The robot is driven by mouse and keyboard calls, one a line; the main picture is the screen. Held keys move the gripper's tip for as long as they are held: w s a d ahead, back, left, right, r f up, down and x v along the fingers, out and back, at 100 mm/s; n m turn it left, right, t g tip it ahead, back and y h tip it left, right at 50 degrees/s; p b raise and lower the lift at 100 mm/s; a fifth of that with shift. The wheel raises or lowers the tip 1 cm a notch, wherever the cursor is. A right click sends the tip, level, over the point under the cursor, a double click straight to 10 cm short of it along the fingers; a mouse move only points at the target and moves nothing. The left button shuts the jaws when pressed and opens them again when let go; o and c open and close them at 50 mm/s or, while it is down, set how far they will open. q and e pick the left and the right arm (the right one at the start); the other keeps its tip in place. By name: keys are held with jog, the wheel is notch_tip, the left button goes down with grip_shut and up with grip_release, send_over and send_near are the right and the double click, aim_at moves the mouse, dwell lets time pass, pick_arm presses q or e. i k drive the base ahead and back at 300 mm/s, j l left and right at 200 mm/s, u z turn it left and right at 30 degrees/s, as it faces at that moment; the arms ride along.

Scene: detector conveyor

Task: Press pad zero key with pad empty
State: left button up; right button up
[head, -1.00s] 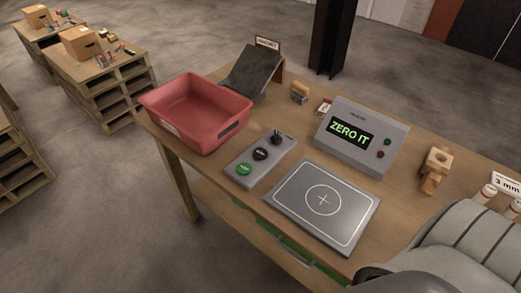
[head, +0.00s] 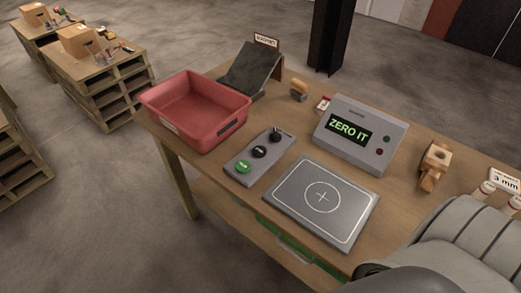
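The grey pad (head: 300,213) with a white outline and a crosshair circle lies on the table, and nothing rests on it. Left of it is a grey key panel (head: 250,173) with a green key (head: 243,167), a black key (head: 259,151) and a dark knob-like key (head: 276,134) in a row. The key labels are too small to read. Behind the pad, a grey display box (head: 391,155) reads "ZERO IT" in green on its screen (head: 348,131). Neither gripper is in view; a grey part of mine fills the lower right corner.
A red bin (head: 195,109) stands at the table's left end. A dark sloped stand (head: 253,70) is at the back. A wooden block piece (head: 433,166) and a "3 mm" sign (head: 506,181) are on the right. A small brush-like object (head: 298,91) lies behind the panel.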

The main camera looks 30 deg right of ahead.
aim_at(258, 151)
jog(key=i+j+z, duration=0.15)
jog(key=z, duration=0.25)
jog(key=i+j+z, duration=0.1)
jog(key=j+z, duration=0.15)
jog(key=z, duration=0.15)
jog(key=j+z, duration=0.25)
jog(key=z, duration=0.15)
